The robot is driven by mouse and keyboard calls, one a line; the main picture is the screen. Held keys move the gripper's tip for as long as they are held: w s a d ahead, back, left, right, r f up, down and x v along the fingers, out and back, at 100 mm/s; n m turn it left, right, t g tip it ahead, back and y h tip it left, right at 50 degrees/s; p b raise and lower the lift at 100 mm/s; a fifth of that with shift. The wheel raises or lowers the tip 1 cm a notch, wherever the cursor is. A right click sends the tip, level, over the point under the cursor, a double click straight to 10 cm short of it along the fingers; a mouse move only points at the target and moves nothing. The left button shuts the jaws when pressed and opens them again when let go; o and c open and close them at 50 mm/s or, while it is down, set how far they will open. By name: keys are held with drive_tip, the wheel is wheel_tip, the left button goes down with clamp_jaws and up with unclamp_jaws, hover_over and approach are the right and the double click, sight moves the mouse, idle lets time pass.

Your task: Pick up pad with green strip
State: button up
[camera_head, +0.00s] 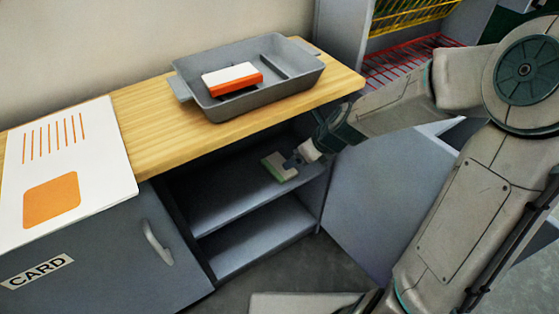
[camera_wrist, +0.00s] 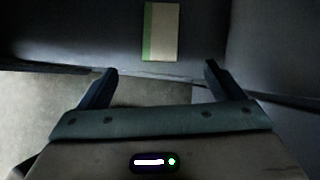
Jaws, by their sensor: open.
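The pad with the green strip (camera_head: 279,167) lies on the upper shelf inside the open grey cabinet, near the shelf's front edge. It is pale cream with a green strip along one side. In the wrist view the pad (camera_wrist: 161,32) lies flat beyond my fingertips, with its green strip on the left. My gripper (camera_wrist: 161,70) is open and empty, with a finger to either side below the pad. In the head view my gripper (camera_head: 293,161) is at the pad's right end, partly covering it; contact cannot be told there, but the wrist view shows a gap.
The wooden worktop (camera_head: 160,120) overhangs the shelf (camera_head: 235,200). A grey tray (camera_head: 260,105) on it holds a white pad with an orange strip (camera_head: 232,78). An open door (camera_head: 385,190) stands at the right. A lower shelf (camera_head: 260,240) is empty. A white card (camera_head: 65,165) lies at left.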

drive_tip(key=b, duration=0.4)
approach(280, 166)
drive_tip(key=shift+x, duration=1.1)
drive_tip(key=shift+b+x, duration=2)
drive_tip(key=shift+x, duration=0.9)
drive_tip(key=c, duration=1.1)
